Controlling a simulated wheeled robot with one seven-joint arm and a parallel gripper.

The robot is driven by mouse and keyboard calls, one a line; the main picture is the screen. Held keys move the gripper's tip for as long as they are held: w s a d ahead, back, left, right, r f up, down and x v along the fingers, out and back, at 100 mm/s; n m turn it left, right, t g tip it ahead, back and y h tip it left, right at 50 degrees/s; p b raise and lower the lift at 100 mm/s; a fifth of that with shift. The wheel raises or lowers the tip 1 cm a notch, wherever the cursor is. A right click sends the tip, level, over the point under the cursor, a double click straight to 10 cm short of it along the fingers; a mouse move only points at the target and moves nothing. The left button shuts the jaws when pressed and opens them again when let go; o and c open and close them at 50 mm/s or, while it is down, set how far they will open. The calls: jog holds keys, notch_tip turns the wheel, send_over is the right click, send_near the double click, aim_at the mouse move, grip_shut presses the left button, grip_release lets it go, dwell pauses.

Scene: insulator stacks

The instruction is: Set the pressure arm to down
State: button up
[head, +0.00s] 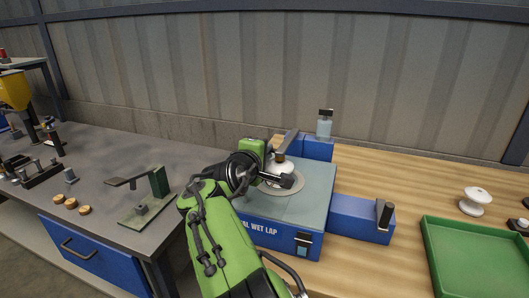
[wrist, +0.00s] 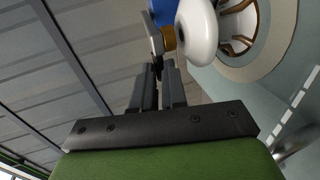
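The blue wet lap machine (head: 262,234) stands on the wooden bench top, with a round plate on its grey deck. Its pressure arm (head: 291,139) is a grey bar running from the blue block at the back, above a white insulator (head: 284,167). In the wrist view the bar (wrist: 154,33) shows edge-on, beside the white insulator (wrist: 197,32). My gripper (wrist: 158,68) has its two grey fingers close together at the bar's near end. A dark narrow piece shows between the tips; whether they clamp it is unclear.
A glass bottle (head: 324,124) stands behind the machine. A blue side block (head: 361,218) with a dark post juts right. A green tray (head: 478,257) and a white insulator (head: 475,201) lie further right. A small green-post fixture (head: 148,198) stands on the grey bench at left.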

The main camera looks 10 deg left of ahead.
jog(key=o, duration=0.5)
jog(key=shift+w, duration=0.1)
jog(key=shift+c, duration=0.2)
jog(key=p+v, duration=0.3)
jog(key=v, duration=1.2)
jog(key=shift+s, duration=0.4)
jog(key=shift+r, duration=0.15)
